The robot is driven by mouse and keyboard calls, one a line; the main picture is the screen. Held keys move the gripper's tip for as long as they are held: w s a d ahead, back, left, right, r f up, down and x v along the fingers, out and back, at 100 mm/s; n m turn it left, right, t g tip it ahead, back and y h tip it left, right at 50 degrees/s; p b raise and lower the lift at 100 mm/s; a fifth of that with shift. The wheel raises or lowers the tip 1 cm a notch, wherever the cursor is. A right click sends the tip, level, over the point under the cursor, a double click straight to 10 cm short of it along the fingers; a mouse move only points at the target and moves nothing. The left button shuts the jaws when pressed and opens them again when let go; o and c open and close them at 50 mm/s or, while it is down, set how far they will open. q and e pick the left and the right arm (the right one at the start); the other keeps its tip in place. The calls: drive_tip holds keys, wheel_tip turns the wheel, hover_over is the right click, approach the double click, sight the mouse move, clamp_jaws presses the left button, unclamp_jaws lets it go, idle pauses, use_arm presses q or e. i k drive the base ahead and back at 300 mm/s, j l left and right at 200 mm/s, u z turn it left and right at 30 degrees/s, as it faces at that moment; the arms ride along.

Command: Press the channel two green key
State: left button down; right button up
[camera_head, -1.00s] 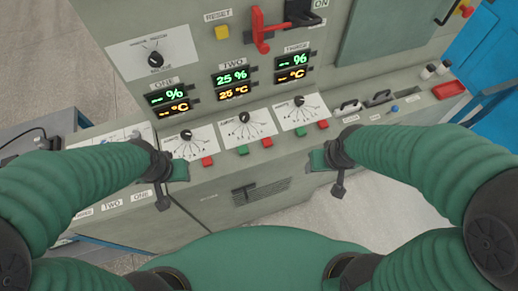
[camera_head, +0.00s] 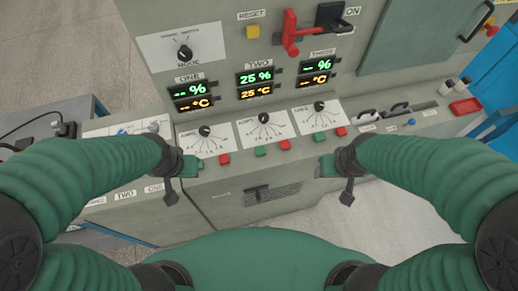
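The channel two green key (camera_head: 261,152) is a small green block on the console's front ledge, below the TWO dial (camera_head: 264,118). A red key (camera_head: 285,144) sits just right of it. My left gripper (camera_head: 190,166) is left of the green key, by the channel one dial, apart from the key. My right gripper (camera_head: 328,168) is right of and below the key, in front of the ledge. Neither gripper visibly holds anything. Their finger gaps are too small to make out. The channel one green key is not visible, perhaps behind my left gripper.
The channel three green key (camera_head: 319,137) and red key (camera_head: 341,131) lie to the right. The channel one red key (camera_head: 224,159) lies to the left. The TWO display (camera_head: 256,84) reads 25 % and 25 °C. A red lever (camera_head: 291,36) stands out above.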

sight(260, 151)
drive_tip(key=l, duration=1.6)
